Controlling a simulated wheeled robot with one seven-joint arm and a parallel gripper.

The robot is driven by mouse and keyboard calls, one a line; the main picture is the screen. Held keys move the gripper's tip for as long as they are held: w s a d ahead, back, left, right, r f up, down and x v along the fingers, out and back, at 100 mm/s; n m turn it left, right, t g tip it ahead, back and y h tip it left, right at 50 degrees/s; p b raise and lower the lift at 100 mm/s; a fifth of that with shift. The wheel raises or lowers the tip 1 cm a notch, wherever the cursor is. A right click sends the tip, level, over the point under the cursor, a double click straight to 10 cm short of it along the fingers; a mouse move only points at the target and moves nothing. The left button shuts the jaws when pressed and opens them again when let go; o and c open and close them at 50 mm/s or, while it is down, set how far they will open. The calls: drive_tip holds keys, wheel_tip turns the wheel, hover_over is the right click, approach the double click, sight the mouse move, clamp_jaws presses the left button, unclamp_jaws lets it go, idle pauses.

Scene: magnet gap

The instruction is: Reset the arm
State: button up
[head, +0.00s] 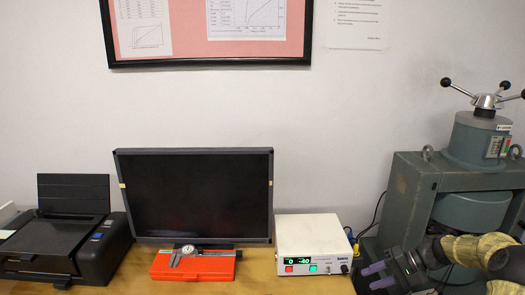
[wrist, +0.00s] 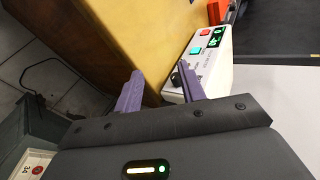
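My gripper (head: 368,278) is at the lower right in the head view, just in front of the magnet and right of the white power supply box (head: 313,244). Its two purple fingers point left. In the wrist view my gripper (wrist: 160,68) shows the fingers apart with nothing between them. My arm, in a tan sleeve, comes in from the right edge. The box shows in the wrist view (wrist: 222,72) beyond the right finger. I cannot tell the exact distance between finger and box.
The large grey-green magnet (head: 410,195) stands close at the right. A black monitor (head: 195,195), an orange case (head: 190,268) with a caliper (head: 188,252) on it, and a black printer (head: 65,240) fill the wooden table (head: 262,280). Cables run between box and magnet.

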drive_tip(key=a+h, duration=0.1)
drive_tip(key=a, duration=0.1)
drive_tip(key=s+a+g+h, duration=0.1)
drive_tip(key=a, duration=0.1)
drive_tip(key=s+a, duration=0.1)
drive_tip(key=a, duration=0.1)
drive_tip(key=shift+s+a+f+n+g+h, duration=0.1)
drive_tip(key=shift+a+f+n+g+h, duration=0.1)
drive_tip(key=shift+a+n+g+h, duration=0.15)
drive_tip(key=s+a+h, duration=0.1)
drive_tip(key=a, duration=0.1)
drive_tip(key=s+a+h, duration=0.1)
drive_tip(key=s, duration=0.1)
drive_tip(key=s+a+g+h, duration=0.1)
drive_tip(key=s+a+h, duration=0.1)
drive_tip(key=shift+a+r+n, duration=0.25)
drive_tip(key=shift+a+n, duration=0.1)
drive_tip(key=s+a+r+n+t+h, duration=0.1)
drive_tip(key=s+a+r+t+h, duration=0.15)
drive_tip(key=s, duration=0.35)
drive_tip(key=s+a+r+n+t+h, duration=0.1)
drive_tip(key=s+a+h, duration=0.15)
drive_tip(key=s, duration=0.45)
wheel_tip(320, 180, up, 20)
drive_tip(key=p, duration=2)
drive_tip(key=shift+a+y, duration=0.45)
drive_tip(key=shift+s+f, duration=0.1)
drive_tip(key=shift+f, duration=0.05)
idle(0.6)
